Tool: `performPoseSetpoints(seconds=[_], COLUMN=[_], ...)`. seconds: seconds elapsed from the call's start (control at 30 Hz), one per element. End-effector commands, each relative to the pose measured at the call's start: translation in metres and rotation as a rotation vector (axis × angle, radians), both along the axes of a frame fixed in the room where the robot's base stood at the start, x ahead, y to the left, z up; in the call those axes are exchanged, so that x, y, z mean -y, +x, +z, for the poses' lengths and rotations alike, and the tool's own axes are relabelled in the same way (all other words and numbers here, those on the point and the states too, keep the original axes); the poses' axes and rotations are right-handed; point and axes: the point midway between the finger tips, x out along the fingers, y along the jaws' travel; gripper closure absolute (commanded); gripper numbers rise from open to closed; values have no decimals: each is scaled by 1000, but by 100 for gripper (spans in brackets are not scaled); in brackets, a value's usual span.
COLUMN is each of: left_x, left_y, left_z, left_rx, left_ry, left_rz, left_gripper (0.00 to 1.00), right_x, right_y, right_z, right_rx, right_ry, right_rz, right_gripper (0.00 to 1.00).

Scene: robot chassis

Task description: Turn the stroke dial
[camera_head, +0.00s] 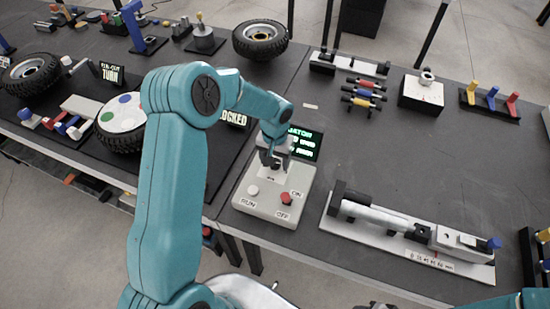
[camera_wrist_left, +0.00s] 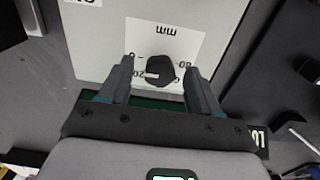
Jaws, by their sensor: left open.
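The stroke dial is a small black knob (camera_wrist_left: 160,69) on a white label with numbers and "mm", in the left wrist view. It sits on the control box (camera_head: 262,214), a light grey box in the head view. My left gripper (camera_head: 271,164) is over the far part of this box and points down. In the left wrist view its two fingers are open, one on each side of the knob, with a visible gap on both sides. Contact with the knob does not show. In the head view the gripper hides most of the dial. My right gripper does not show.
A cylinder rig (camera_head: 385,216) lies to the right. A black tire (camera_head: 261,40) is farther back.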

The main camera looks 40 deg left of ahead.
Motion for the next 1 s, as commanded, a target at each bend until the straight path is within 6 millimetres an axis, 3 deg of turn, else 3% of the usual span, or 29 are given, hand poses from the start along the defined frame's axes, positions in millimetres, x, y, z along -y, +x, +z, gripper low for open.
performPoseSetpoints(seconds=[0.2, 0.37, 0.4, 0.67, 1.0], left_x=[0, 0, 0, 0, 0], left_y=[0, 0, 0, 0, 1], left_z=[0, 0, 0, -1, -5], left_rx=[1, 1, 1, 0, 1], left_ry=[0, 0, 0, 0, 2], left_rz=[0, 0, -1, 20, 211], left_gripper=[37, 89, 93, 93, 93], right_x=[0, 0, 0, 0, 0], right_y=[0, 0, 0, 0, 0], right_z=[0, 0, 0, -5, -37], right_rx=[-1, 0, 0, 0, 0], right_ry=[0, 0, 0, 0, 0], right_rz=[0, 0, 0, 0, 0], right_gripper=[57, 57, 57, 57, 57])
